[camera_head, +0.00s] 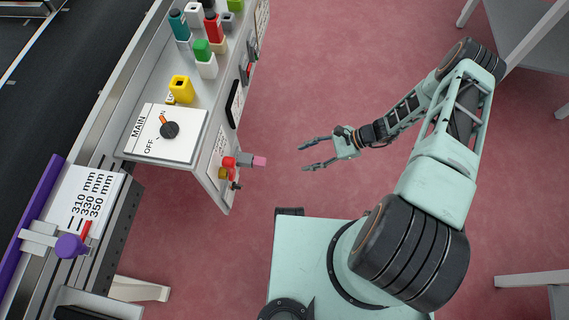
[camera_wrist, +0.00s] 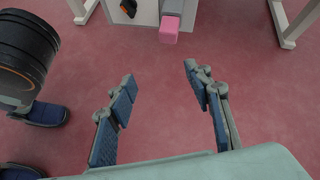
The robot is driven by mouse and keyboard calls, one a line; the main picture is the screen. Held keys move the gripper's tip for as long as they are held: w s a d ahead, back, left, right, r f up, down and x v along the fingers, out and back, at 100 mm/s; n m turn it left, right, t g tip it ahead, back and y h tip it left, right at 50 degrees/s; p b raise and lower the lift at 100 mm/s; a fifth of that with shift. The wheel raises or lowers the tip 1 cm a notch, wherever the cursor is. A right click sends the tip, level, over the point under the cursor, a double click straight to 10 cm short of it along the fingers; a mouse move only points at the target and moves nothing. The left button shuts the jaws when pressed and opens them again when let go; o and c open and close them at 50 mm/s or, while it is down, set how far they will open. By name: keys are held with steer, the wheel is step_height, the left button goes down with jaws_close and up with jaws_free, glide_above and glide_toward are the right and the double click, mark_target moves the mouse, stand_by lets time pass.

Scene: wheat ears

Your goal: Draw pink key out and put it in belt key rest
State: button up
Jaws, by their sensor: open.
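The pink key (camera_head: 259,162) sticks out sideways from the end face of the grey control cabinet, at the end of a grey shaft. In the wrist view its pink end (camera_wrist: 169,30) shows at the top, ahead of the fingers. My gripper (camera_head: 303,156) is open and empty, to the right of the key and apart from it. In the wrist view, the gap between my fingertips (camera_wrist: 159,74) lies below the key. A yellow block with a square opening (camera_head: 181,90) stands on the cabinet top. I cannot tell for sure which part is the belt key rest.
A white MAIN switch plate (camera_head: 166,134) lies on the cabinet. Several coloured blocks, including a red one (camera_head: 212,29), stand farther back. Red, yellow and black parts (camera_head: 228,173) sit beside the key. The reddish floor (camera_head: 340,80) around my gripper is clear.

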mark_target(262, 161)
steer(key=a+f+m+t+y+b, duration=0.1)
steer(key=a+f, duration=0.1)
steer(key=a, duration=0.3)
steer(key=a+f+m+y+b, duration=0.1)
steer(key=a+f+m, duration=0.1)
steer(key=a, duration=0.4)
steer(key=a+f+m+t+b, duration=0.1)
steer(key=a+f+m, duration=0.1)
steer(key=a, duration=0.3)
steer(key=shift+s+a+f+t+y, duration=0.15)
steer(key=shift+f+t+y, duration=0.2)
steer(key=shift+f, duration=0.35)
steer(key=shift+c, duration=0.2)
jaws_close()
steer(key=shift+d+b, duration=0.35)
steer(key=shift+d, duration=0.25)
steer(key=c, duration=0.7)
jaws_free()
jaws_close()
